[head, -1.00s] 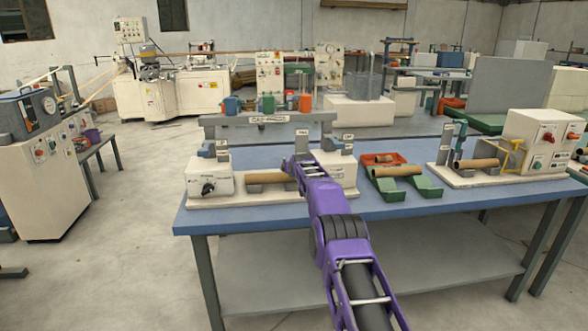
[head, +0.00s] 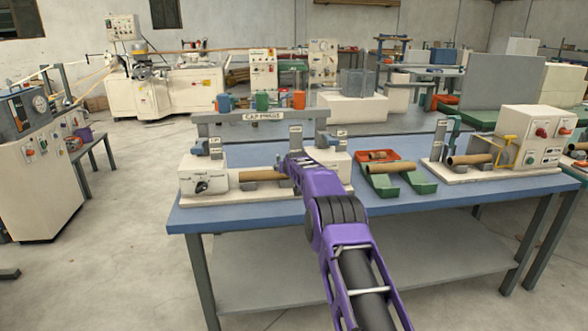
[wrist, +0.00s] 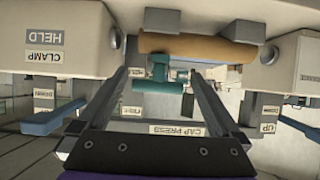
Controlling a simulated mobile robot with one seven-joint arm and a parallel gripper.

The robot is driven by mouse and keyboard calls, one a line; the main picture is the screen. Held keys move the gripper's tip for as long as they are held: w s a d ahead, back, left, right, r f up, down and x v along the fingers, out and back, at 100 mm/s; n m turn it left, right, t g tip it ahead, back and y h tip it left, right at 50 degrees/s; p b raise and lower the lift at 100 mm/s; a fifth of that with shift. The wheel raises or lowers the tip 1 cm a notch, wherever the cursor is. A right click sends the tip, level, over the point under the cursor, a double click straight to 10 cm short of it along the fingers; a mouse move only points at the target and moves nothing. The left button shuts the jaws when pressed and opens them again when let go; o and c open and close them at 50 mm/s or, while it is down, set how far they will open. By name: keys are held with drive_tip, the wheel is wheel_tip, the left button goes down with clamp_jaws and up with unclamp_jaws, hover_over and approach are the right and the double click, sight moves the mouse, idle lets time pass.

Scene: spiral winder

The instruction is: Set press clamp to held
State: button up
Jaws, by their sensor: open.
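The cap press (head: 263,117) stands at the left of the blue bench, with a cream box at each side and a brown tube (head: 262,175) between them. My gripper (head: 294,160) is in front of its right half and hides part of it. In the wrist view, which seems inverted, my gripper (wrist: 160,74) is open. A teal T-shaped handle (wrist: 165,75) lies between its fingers, apparently not gripped; contact is unclear. The tube (wrist: 195,48) is just above the handle. A cream box (wrist: 55,40) at left carries labels reading HELD and CLAMP.
Blue levers stand at both sides of the press, the left one (wrist: 52,118) near a finger. A knob (head: 203,186) is on the left box. A red and green tray (head: 385,170) and another tube fixture (head: 500,172) stand farther right on the bench (head: 240,213).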

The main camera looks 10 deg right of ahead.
drive_tip(key=v, duration=1.6)
drive_tip(key=shift+s+f, duration=0.25)
